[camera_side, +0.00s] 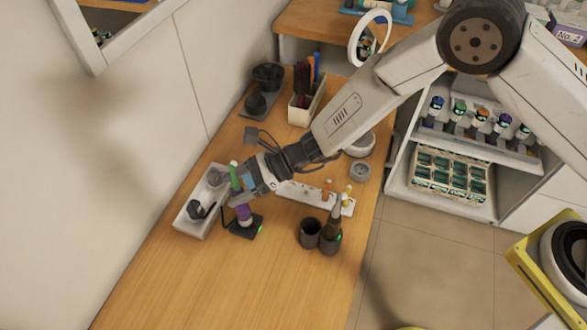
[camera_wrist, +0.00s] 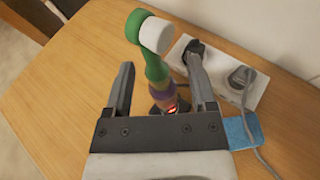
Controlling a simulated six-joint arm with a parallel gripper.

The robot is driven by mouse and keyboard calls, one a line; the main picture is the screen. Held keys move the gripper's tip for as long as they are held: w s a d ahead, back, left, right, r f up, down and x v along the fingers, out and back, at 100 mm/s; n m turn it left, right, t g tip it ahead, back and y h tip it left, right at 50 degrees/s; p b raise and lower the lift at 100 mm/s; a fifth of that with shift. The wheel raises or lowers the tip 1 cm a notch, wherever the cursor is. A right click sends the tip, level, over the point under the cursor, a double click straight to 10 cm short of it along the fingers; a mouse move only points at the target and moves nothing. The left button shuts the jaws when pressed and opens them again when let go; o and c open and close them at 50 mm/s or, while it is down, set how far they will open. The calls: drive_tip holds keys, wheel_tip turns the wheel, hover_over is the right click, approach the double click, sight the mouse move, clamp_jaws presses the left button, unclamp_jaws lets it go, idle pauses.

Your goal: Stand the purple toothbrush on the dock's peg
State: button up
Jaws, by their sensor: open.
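The purple toothbrush (camera_side: 243,213) has a purple lower body and a green upper part. My gripper (camera_side: 240,190) is at the brush. In the wrist view my gripper (camera_wrist: 160,66) is open, with one finger on each side of the brush and a visible gap at the left finger.
A dark cup (camera_side: 310,233) and another lit holder (camera_side: 330,246) stand to the right. A white rack (camera_side: 300,190) lies behind. The front of the table is clear.

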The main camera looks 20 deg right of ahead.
drive_tip(key=shift+d, duration=0.1)
drive_tip(key=w+v, duration=0.1)
drive_tip(key=v, duration=0.6)
drive_tip(key=shift+s+d, duration=0.35)
drive_tip(key=shift+s, duration=0.2)
drive_tip(key=shift+r, duration=0.15)
idle(0.3)
drive_tip(key=s+d+r+n+h, duration=0.2)
drive_tip(key=s+d+n+h, duration=0.2)
drive_tip(key=d, duration=0.7)
drive_tip(key=s+d+r+n+h, duration=0.3)
drive_tip(key=s+d+n+h, duration=0.1)
drive_tip(key=d+n, duration=0.5)
drive_tip(key=s+d+r+n+h, duration=0.2)
drive_tip(key=s+d+n+h, duration=0.2)
drive_tip(key=d, duration=0.9)
drive_tip(key=shift+s+r+n+t+h, duration=0.2)
drive_tip(key=shift+s+n+t+h, duration=0.15)
drive_tip(key=shift+n+h, duration=0.7)
drive_tip(key=shift+d, duration=0.15)
